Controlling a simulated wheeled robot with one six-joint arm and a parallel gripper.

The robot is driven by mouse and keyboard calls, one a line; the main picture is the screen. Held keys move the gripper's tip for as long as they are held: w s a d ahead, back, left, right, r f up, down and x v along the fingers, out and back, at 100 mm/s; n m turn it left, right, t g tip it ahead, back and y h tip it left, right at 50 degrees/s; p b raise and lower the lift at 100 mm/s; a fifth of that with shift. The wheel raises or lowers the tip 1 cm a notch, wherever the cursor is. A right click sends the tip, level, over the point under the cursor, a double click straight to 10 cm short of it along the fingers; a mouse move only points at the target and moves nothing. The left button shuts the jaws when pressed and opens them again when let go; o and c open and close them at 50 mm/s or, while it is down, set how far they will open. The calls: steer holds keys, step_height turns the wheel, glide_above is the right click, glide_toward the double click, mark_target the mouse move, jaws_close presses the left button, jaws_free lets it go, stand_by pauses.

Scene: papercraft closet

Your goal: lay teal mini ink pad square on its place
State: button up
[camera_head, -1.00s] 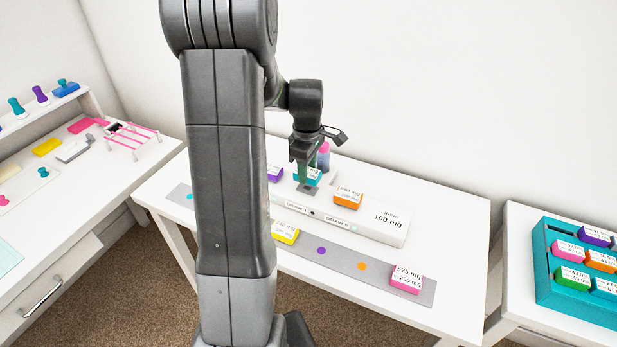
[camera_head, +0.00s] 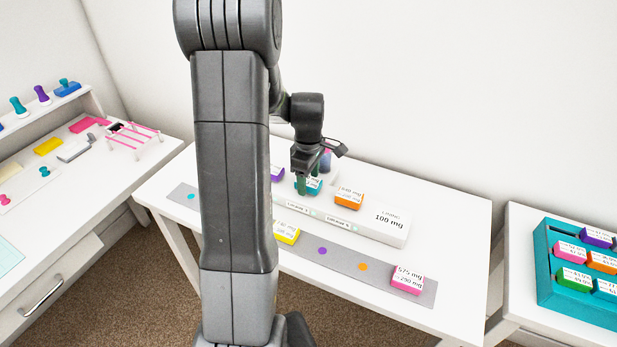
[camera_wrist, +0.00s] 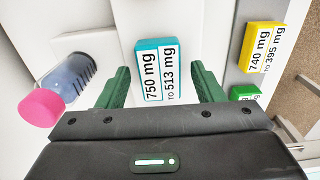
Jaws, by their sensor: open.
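The teal mini ink pad (camera_wrist: 159,70) stands between the two green fingers of my gripper (camera_wrist: 161,85) in the wrist view. Its white label reads 750 mg to 513 mg. A gap shows on each side of it, so my gripper is open around it, not clamped. In the head view my gripper (camera_head: 309,186) points down over the teal pad (camera_head: 315,187), which is partly hidden behind the fingers. A grey strip (camera_head: 305,260) at the table's front has coloured dots, including a teal dot (camera_head: 191,197) at its left end.
A purple pad (camera_head: 277,174) and an orange pad (camera_head: 348,200) stand on either side of the teal one. A bottle with a pink cap (camera_wrist: 42,107) is close to the left finger. Yellow (camera_head: 287,233) and pink (camera_head: 408,280) pads sit on the strip.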

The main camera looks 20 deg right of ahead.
mark_target(309, 181)
step_height(309, 181, up, 12)
stand_by(0.4)
